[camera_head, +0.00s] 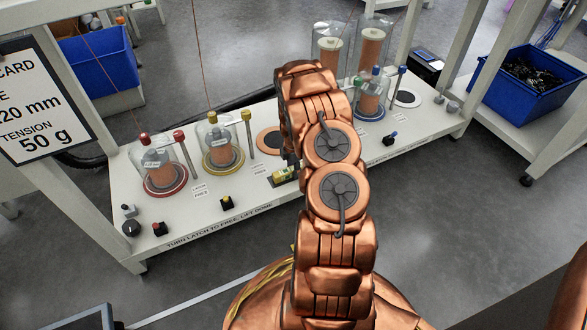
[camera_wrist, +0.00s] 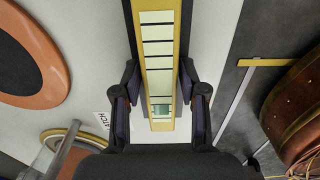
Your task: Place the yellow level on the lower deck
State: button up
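The yellow level (camera_head: 285,175) shows in the head view at the middle of the white shelf, partly hidden by my arm. In the wrist view the level (camera_wrist: 160,60) is a long yellow bar with pale panels, dark cross lines and a green vial near its lower end. Its far end runs out of the top of the picture. My gripper (camera_wrist: 160,82) has one finger against each long side of the level, with no clear gap. In the head view my arm hides the fingers. I cannot tell whether the level touches the shelf.
The white deck (camera_head: 215,185) carries a red-ringed jar (camera_head: 155,165), a yellow-ringed jar (camera_head: 219,145) and other glass-covered spools behind my arm. An orange ring (camera_wrist: 55,60) lies left of my gripper. Blue bins (camera_head: 100,62) (camera_head: 525,85) stand on both sides.

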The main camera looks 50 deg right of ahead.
jog(key=shift+o, duration=1.1)
notch_tip(320, 180, up, 12)
jog(key=p, duration=0.5)
jog(key=s+a+r+m+g, duration=0.1)
jog(key=s+a+r+m, duration=0.3)
jog(key=a+r, duration=0.65)
jog(key=s+a+r+m+g, duration=0.1)
jog(key=s+a+r+m, duration=0.2)
jog(key=a+r, duration=0.75)
jog(key=s+a+r+m, duration=0.3)
jog(key=s+a, duration=0.5)
jog(key=s, duration=0.4)
jog(key=s+a+r+m+g, duration=0.1)
jog(key=s+a+r+m, duration=0.3)
jog(key=s+a, duration=0.4)
jog(key=s, duration=0.4)
jog(key=shift+a+g, duration=0.3)
jog(key=shift+a, duration=0.05)
